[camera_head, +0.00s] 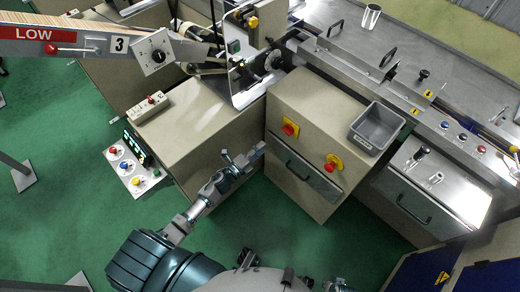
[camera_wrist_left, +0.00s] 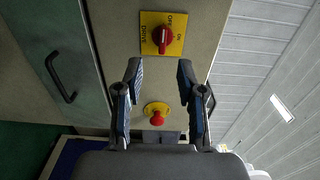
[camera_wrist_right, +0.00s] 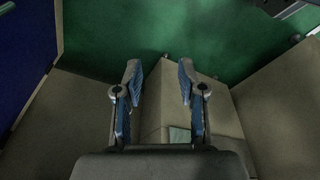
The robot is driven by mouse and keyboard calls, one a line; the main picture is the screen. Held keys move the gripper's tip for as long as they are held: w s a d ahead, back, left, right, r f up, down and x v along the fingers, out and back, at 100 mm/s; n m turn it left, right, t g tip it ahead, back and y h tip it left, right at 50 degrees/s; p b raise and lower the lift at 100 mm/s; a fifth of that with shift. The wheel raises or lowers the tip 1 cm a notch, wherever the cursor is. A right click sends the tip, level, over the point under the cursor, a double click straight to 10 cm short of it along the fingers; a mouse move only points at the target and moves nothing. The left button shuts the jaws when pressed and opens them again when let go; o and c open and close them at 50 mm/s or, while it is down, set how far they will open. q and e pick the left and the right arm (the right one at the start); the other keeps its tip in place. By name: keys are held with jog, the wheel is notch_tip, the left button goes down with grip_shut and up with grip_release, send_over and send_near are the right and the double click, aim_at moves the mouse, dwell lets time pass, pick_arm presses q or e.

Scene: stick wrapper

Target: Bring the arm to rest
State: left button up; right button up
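My left gripper (camera_head: 245,153) reaches out from the lower left in the head view, in front of the beige cabinets and above the green floor. Its two fingers stand apart with nothing between them in the left wrist view (camera_wrist_left: 159,72). A red rotary switch on a yellow plate (camera_wrist_left: 162,34) and a red button on a yellow ring (camera_wrist_left: 157,113) lie beyond the fingers, apart from them. My right gripper (camera_wrist_right: 159,74) is open and empty in the right wrist view, over green floor and beige surfaces. I cannot make it out clearly in the head view.
The beige cabinet (camera_head: 318,105) carries a red switch (camera_head: 290,129) and a red button (camera_head: 334,163) on its front. A grey bin (camera_head: 376,128) sits on top. A control box (camera_head: 133,160) juts out at left. Green floor (camera_head: 305,238) is open before the cabinets.

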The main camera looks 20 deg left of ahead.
dwell(0.3)
pick_arm(q)
jog(key=s+a+f+n+g+y+p, duration=0.1)
jog(key=s+f+n+g+y, duration=0.2)
jog(key=s+f+n, duration=0.45)
jog(key=s+a+f+n+g+y+p, duration=0.1)
jog(key=s+a+f+n+g+y, duration=0.2)
jog(key=f, duration=0.7)
jog(key=s+d+f+n+g, duration=0.2)
jog(key=s+f+n+g, duration=0.1)
jog(key=s, duration=0.6)
jog(key=s+d+f+n+g+p, duration=0.1)
jog(key=s+d+f+n+g, duration=0.2)
jog(key=s+f, duration=0.2)
jog(key=s+d+f+n+g+p, duration=0.1)
jog(key=s+d+f+n+g, duration=0.1)
jog(key=s, duration=1)
notch_tip(320, 180, down, 2)
jog(key=shift+s+d+f+n+g, duration=0.25)
jog(key=shift+s+n+g, duration=0.1)
jog(key=shift+n+g, duration=0.3)
pick_arm(e)
jog(key=s+f, duration=0.4)
jog(key=f, duration=0.6)
jog(key=shift+s+d+f+g, duration=0.2)
jog(key=shift+d+g, duration=0.1)
